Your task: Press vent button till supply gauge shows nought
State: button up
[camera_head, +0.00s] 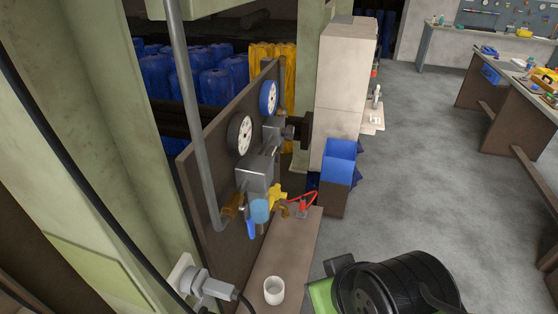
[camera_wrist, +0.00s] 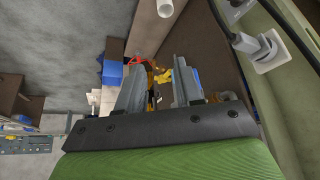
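A metal valve assembly (camera_head: 258,172) is mounted on a brown upright board (camera_head: 215,165) in the head view. A yellow handle (camera_head: 278,198) and a light-blue bowl (camera_head: 260,211) sit low on the assembly. I cannot tell which part is the vent button. My gripper (camera_wrist: 161,66) is open and empty in the wrist view. The yellow handle (camera_wrist: 163,76) shows between its fingers, seemingly beyond them. I see no contact; the gauges are hidden there.
A brown bench top (camera_head: 283,255) holds a white cup (camera_head: 274,290) and a red-handled item (camera_head: 303,208). A plug and socket (camera_head: 200,283) are at lower left. A blue bin (camera_head: 339,160) stands behind the bench. Grey floor (camera_head: 420,170) is clear to the right.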

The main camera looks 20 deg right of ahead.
grip_shut()
dwell(1.4)
